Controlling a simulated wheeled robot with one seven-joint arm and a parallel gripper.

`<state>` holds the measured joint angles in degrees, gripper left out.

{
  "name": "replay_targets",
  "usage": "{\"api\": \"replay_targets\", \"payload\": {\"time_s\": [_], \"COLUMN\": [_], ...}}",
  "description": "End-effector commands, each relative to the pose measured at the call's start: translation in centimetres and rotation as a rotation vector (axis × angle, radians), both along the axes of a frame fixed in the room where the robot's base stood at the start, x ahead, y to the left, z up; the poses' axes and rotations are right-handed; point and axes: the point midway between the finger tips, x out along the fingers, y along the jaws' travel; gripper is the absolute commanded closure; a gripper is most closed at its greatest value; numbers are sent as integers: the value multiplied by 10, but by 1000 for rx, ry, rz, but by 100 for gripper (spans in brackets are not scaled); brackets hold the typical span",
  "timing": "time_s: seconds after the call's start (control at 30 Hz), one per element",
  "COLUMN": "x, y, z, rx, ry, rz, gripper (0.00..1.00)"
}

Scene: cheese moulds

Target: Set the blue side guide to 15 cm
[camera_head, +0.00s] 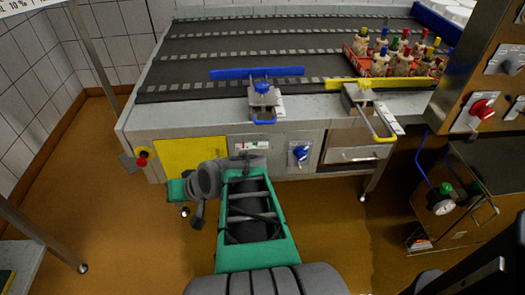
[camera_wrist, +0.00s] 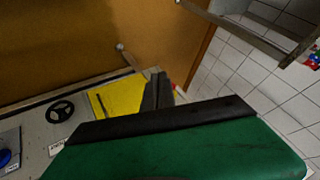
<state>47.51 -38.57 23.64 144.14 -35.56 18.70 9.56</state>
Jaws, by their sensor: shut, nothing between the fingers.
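The blue side guide (camera_head: 230,74) is a long blue bar above the near edge of the dark conveyor in the head view. Its grey bracket (camera_head: 262,98) carries a blue knob (camera_head: 261,86) and a blue handle (camera_head: 264,121). A small white scale plate (camera_head: 280,107) lies beside the bracket; its marks are too small to read. My gripper (camera_wrist: 158,88) shows in the wrist view as dark fingers, shut and empty, over the yellow panel (camera_wrist: 118,97). In the head view my arm is low in front of the machine, apart from the guide, and the fingertips are not clear.
A yellow side guide (camera_head: 400,84) with a yellow handle (camera_head: 378,124) is to the right. A red crate of bottles (camera_head: 362,68) stands on the conveyor.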

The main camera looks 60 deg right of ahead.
Motion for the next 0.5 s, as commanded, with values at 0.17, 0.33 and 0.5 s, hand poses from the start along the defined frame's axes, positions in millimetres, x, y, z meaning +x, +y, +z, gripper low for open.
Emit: {"api": "replay_targets", "payload": {"time_s": [0.17,0.33,0.5], "x": [-7,-64,-127], "y": [-87,-173,-214], "z": [-47,-38,-20], "rx": [225,391,458], "ry": [-393,-852,-1171], "rz": [-462,-861,-1062], "gripper": [100,100,100]}}
